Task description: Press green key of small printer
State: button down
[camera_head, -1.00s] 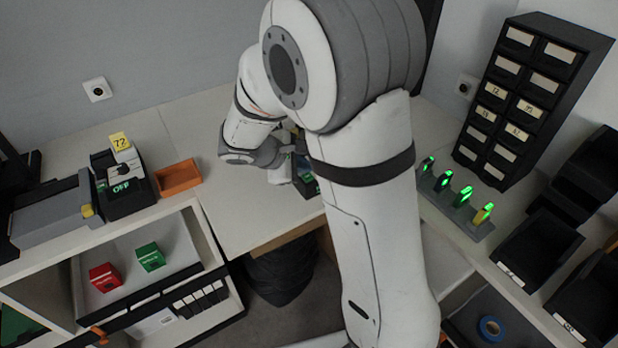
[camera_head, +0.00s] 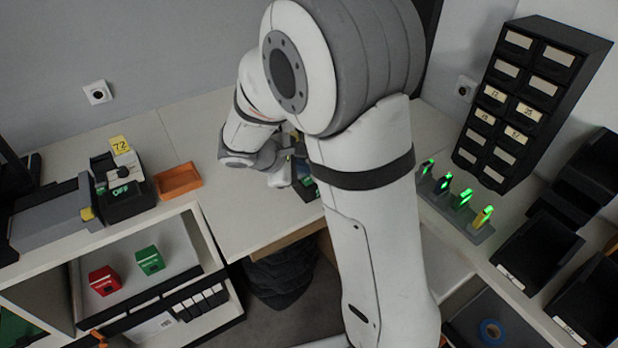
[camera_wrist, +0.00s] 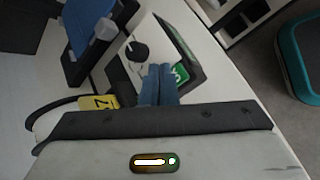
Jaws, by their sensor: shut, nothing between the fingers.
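My gripper (camera_wrist: 160,72) shows in the wrist view with its blue fingers together and nothing between them. The fingertips are in front of a small device (camera_wrist: 146,32) with a white face, a round black knob and a dark edge. A green patch (camera_wrist: 181,73) with white marks shows beside the fingertips, partly covered by them. Whether this device is the small printer or the patch its green key, I cannot tell, nor whether the fingers touch it. In the head view my arm hides the fingertips; a sliver of a dark device (camera_head: 312,188) shows beside it.
A yellow tag (camera_wrist: 98,103) and a dark blue unit with a grey cylinder (camera_wrist: 104,29) are close to my fingers. In the head view, another dialled device (camera_head: 124,190) reads OFF, beside an orange tray (camera_head: 178,181). Green-lit items stand in a rack (camera_head: 455,214) at right.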

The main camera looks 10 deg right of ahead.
aim_at(303, 185)
jog(key=shift+f, duration=0.1)
dwell(0.7)
jog(key=shift+f+b, duration=0.35)
jog(key=shift+b, duration=0.2)
jog(key=shift+f+b, duration=0.5)
dwell(0.5)
jog(key=shift+r, duration=0.1)
jog(key=shift+r+p, duration=0.65)
jog(key=shift+r, duration=0.2)
jog(key=shift+r, duration=0.1)
notch_tip(303, 185, up, 5)
jog(key=p, duration=0.3)
dwell(0.7)
